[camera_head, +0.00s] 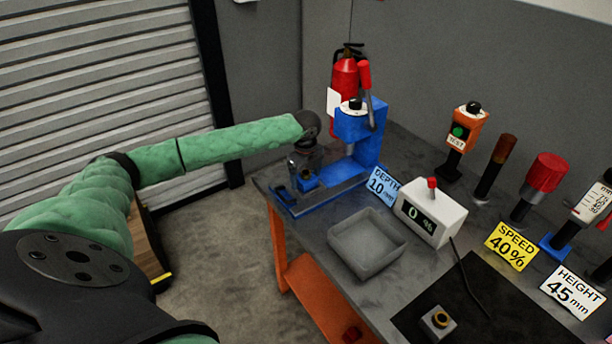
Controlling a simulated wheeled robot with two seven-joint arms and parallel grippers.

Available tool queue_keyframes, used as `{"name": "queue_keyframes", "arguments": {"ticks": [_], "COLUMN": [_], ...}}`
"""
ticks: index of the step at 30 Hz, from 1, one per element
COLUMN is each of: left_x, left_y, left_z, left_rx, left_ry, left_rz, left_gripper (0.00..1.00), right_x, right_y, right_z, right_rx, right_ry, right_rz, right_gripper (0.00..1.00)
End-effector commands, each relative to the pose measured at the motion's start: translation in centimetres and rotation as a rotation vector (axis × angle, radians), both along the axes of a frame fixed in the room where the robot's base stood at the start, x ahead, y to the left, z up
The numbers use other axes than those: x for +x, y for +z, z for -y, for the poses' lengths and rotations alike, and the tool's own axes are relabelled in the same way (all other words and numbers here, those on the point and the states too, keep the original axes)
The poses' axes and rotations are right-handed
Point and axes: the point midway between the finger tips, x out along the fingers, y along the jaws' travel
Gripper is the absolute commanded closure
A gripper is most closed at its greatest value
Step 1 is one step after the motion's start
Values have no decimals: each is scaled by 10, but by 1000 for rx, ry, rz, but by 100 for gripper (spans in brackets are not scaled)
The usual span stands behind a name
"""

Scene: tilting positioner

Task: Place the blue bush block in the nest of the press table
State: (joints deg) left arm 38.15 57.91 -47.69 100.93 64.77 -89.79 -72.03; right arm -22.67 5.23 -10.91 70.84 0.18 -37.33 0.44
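My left gripper (305,174) points down at the front of the blue press (367,130), over its low table (335,191). A small blue block (309,181) shows right at the fingertips, low over or on the press table. The fingers partly cover it, and I cannot tell whether they are closed on it or whether it sits in the nest. The nest itself is hidden. The press has a red lever (365,78) and a white dial on top. My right gripper is not in view.
A grey empty tray (367,243) and a white display box (431,211) reading 0 stand right of the press. A grey block with a brass ring (438,321) lies on a black mat. Several tools and signs line the bench's back. A fire extinguisher (345,75) hangs behind.

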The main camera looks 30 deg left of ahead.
Motion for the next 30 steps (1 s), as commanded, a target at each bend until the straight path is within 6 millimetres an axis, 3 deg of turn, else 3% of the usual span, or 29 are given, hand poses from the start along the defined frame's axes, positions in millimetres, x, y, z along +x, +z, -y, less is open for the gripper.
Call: {"name": "queue_keyframes", "arguments": {"ticks": [11,15,30], "left_x": [1,1,0], "left_y": [10,28,108], "left_z": [0,0,0], "left_rx": [-1,0,-1], "left_ry": [0,0,1], "left_rz": [2,4,2], "left_gripper": [21,21,21], "right_x": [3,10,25], "right_y": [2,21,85], "right_z": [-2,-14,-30], "right_rx": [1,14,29], "right_ry": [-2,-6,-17], "right_rz": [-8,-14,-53], "right_gripper": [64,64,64]}}
